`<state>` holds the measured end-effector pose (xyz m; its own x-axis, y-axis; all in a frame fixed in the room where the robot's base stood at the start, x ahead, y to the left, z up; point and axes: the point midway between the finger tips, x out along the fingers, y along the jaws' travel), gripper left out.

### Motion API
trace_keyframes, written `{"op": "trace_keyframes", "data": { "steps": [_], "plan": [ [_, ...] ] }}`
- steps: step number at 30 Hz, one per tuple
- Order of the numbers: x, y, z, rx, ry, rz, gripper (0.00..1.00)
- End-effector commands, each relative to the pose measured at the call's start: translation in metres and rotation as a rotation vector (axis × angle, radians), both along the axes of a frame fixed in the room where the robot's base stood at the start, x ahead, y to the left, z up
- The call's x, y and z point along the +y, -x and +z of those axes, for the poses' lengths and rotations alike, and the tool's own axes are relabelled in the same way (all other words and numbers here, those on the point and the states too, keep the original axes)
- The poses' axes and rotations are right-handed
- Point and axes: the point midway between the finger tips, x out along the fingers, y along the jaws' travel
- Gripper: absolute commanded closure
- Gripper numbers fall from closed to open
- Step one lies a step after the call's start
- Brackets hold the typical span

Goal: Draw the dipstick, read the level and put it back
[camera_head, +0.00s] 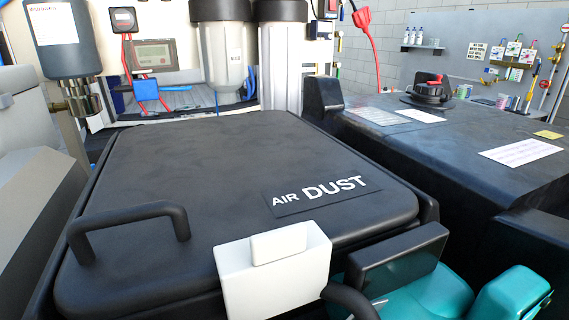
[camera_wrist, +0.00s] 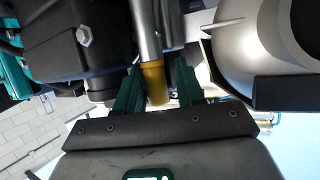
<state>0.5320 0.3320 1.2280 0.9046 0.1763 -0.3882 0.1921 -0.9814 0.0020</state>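In the wrist view my gripper (camera_wrist: 158,76) has its two dark green fingers apart. A silver tube with a brass-coloured end (camera_wrist: 155,84) shows between the fingers. A gap shows between the tube and the right finger; I cannot tell whether the left finger touches it. I cannot tell whether this tube is the dipstick or its guide. No level mark can be read. In the head view I cannot make out the gripper or a dipstick.
In the head view a black lid marked AIR DUST (camera_head: 240,165) with a handle (camera_head: 130,217) and white latch (camera_head: 273,268) fills the middle. A black tank (camera_head: 450,150) with a red-topped cap (camera_head: 430,88) stands right. Filter housings (camera_head: 224,55) stand behind. In the wrist view a dark block (camera_wrist: 80,45) and pale rounded body (camera_wrist: 255,45) flank the tube closely.

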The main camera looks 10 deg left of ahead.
Motion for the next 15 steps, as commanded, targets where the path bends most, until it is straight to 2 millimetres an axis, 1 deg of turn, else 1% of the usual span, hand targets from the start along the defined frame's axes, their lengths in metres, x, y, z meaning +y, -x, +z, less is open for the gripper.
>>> {"op": "trace_keyframes", "data": {
  "steps": [1, 8, 11, 15],
  "plan": [
    [-0.005, -0.002, 0.000, 0.003, -0.004, -0.018, 0.44],
    [-0.006, 0.001, 0.001, 0.003, -0.006, -0.019, 0.44],
    [-0.007, 0.010, 0.005, 0.004, -0.008, -0.016, 0.44],
    [-0.009, 0.033, 0.015, 0.002, -0.008, -0.009, 0.44]
  ]
}}
